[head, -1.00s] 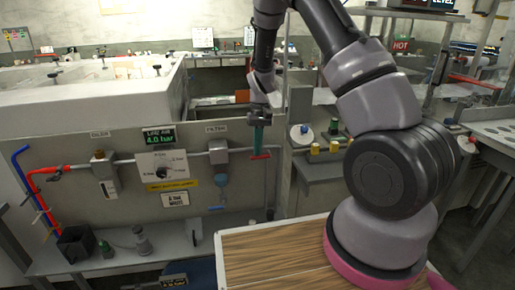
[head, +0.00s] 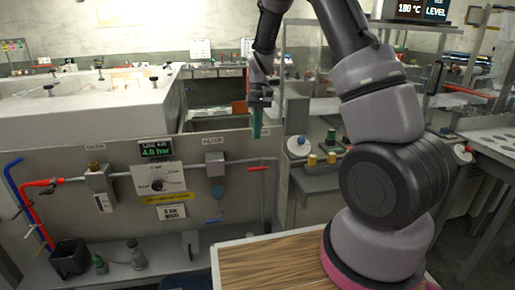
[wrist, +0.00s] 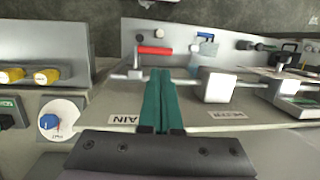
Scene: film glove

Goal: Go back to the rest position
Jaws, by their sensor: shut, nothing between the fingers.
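My gripper (head: 256,122) hangs from my arm in the middle of the head view, its green fingers pointing down in front of the top edge of the grey panel (head: 120,222). In the wrist view the two green fingers (wrist: 159,98) lie side by side, closed, with nothing between them. A red handle (head: 258,168) on the pipe is below the fingertips, apart from them. The red handle also shows in the wrist view (wrist: 155,50), beyond the fingertips.
A black bin (head: 69,257) stands on the shelf at lower left. A small shelf with yellow knobs (head: 312,160) is right of my gripper. A white tank (head: 80,110) stands behind.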

